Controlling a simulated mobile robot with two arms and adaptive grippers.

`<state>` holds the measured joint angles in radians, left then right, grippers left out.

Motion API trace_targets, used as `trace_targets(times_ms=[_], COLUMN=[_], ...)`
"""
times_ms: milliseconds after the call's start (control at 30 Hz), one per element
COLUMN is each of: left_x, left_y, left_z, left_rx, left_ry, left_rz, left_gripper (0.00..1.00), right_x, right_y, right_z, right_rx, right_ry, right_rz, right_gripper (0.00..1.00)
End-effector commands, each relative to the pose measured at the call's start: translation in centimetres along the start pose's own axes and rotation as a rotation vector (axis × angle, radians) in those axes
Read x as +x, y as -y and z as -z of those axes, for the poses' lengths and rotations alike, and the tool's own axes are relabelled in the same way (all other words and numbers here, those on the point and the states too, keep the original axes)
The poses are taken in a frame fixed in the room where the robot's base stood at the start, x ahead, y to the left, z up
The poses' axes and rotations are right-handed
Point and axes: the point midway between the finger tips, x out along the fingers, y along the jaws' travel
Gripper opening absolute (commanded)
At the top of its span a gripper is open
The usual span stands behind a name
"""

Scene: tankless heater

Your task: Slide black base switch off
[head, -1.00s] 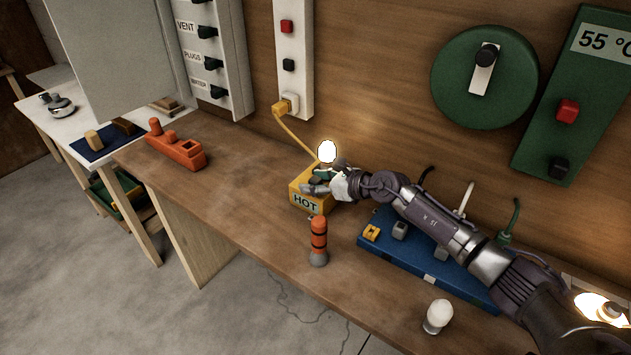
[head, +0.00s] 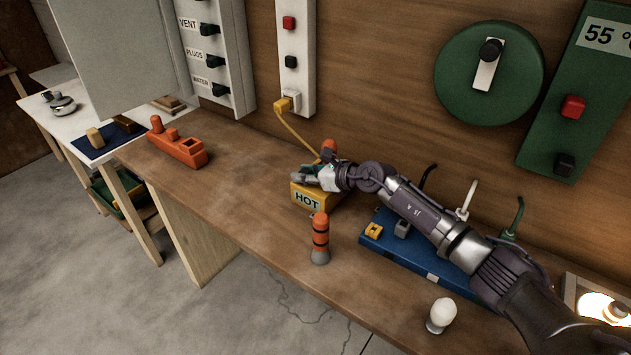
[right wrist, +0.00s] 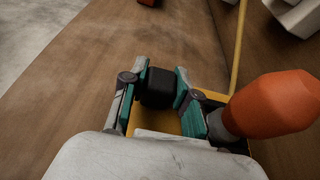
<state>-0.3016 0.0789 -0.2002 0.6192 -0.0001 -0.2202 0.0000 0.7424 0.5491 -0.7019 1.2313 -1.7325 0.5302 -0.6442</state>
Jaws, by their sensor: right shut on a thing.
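A yellow base marked HOT (head: 307,201) stands on the brown bench, with an orange, unlit bulb (head: 328,147) at its back. The base's black switch (right wrist: 157,88) shows in the right wrist view, between the teal finger pads. My right gripper (head: 308,175) is over the base, shut on the black switch; in the right wrist view its fingertips (right wrist: 160,90) touch the switch's sides. The bulb also shows there close on the right (right wrist: 272,104). In the head view the hand hides the switch. My left gripper is not in view.
A yellow cord (head: 299,132) runs from the wall strip (head: 296,60) towards the base.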

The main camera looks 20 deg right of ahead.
Motion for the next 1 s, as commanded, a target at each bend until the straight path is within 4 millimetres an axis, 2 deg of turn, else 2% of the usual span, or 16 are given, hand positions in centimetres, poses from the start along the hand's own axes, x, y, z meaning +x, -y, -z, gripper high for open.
trace_targets(times_ms=[300, 333, 500, 833, 1000], left_x=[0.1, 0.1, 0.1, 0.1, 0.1], left_y=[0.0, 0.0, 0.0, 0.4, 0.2], left_z=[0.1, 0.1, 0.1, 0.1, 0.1], left_rx=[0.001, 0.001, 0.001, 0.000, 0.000], left_ry=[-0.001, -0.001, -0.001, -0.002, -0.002], left_rz=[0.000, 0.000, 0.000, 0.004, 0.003], left_gripper=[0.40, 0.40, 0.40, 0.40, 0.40], right_x=[0.5, 0.5, 0.5, 0.2, -1.9], right_y=[0.0, 0.0, 0.0, 0.0, 0.1], right_z=[-0.4, -0.4, -0.4, -0.2, -0.2], right_rx=[-0.002, -0.002, -0.001, -0.001, -0.003], right_ry=[0.004, 0.004, 0.003, 0.000, -0.001], right_rz=[0.001, 0.001, 0.001, 0.001, 0.002], right_gripper=[0.00, 0.31, 0.56, 0.56, 0.56])
